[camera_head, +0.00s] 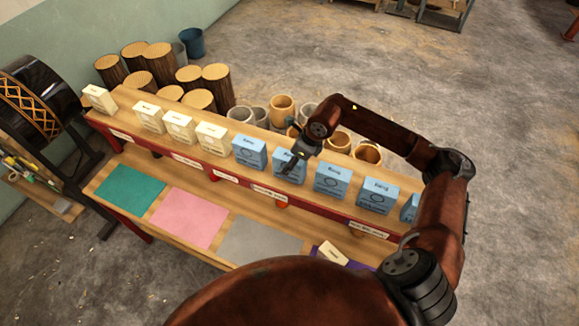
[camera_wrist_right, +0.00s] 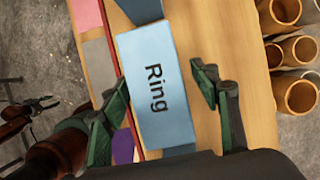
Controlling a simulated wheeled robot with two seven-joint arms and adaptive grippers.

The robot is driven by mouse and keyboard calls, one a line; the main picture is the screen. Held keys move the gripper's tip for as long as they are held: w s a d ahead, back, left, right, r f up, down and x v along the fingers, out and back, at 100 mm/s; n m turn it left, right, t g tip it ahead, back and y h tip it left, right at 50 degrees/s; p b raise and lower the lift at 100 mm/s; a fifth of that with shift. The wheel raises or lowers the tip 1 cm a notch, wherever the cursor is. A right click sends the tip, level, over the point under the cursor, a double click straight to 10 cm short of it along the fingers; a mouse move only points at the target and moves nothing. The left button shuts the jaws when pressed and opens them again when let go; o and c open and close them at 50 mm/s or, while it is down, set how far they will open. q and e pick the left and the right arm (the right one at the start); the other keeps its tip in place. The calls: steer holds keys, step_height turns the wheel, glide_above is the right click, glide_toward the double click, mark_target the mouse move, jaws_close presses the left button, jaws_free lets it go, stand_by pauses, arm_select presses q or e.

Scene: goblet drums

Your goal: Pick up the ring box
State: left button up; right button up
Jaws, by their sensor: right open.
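Several blue boxes stand in a row on the raised wooden shelf, each with a name on top. One ring box (camera_head: 288,169) is partly hidden by my right gripper (camera_head: 292,160) in the head view. In the right wrist view the ring box (camera_wrist_right: 158,90), with "Ring" on its top, lies between the two fingers of my right gripper (camera_wrist_right: 160,78). The fingers are spread with gaps to the box's sides. My left gripper (camera_wrist_right: 45,104) shows small at the left of the wrist view, away from the shelf; its jaws are too small to judge.
Neighbouring blue boxes (camera_head: 249,152) (camera_head: 332,181) stand close on either side. Cream boxes (camera_head: 179,127) stand farther left. Wooden and grey cups (camera_head: 282,109) stand behind the row.

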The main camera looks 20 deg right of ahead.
steer(key=shift+f, duration=0.1)
steer(key=shift+c, duration=0.3)
steer(key=c, duration=1.4)
steer(key=shift+o, duration=0.2)
